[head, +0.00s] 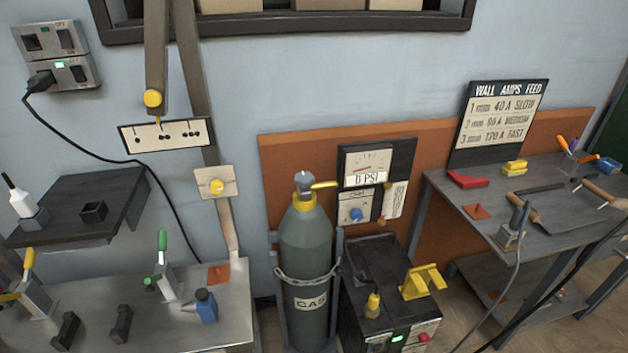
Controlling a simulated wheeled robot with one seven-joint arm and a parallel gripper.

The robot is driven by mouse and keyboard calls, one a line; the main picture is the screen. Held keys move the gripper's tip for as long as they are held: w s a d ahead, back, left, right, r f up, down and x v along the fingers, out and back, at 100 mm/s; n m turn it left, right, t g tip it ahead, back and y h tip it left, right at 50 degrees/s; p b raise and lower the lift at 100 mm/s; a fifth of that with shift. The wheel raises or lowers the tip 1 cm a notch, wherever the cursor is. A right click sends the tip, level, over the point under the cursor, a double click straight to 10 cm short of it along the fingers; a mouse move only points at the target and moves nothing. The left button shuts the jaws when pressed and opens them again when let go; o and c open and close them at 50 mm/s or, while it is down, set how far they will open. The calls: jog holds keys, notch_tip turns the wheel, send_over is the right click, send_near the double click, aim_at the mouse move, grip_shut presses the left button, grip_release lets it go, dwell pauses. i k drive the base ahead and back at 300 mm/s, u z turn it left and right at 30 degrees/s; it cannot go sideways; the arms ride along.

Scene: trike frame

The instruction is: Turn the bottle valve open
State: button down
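A green gas bottle (306,245) labelled GAS stands upright in the middle of the head view, chained in a grey rack. The bottle valve (304,181) sits on its top, with a grey knob above a yellow collar. A yellow lever or outlet (324,185) points right from it. The gauge panel (366,165) right of the valve reads 0 PSI, with a blue knob (356,214) below the dial. My gripper is not in view.
A metal bench (225,303) with clamps stands at the left, below a dark shelf (75,205). A black welder box (385,265) stands right of the bottle. A tool table (540,190) stands at the right. Some floor (570,330) shows at lower right.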

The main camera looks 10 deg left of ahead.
aim_at(305, 179)
jog(key=u, duration=0.05)
jog(key=k, duration=0.5)
jog(key=u, duration=0.65)
jog(key=i, duration=0.9)
jog(key=z, duration=0.4)
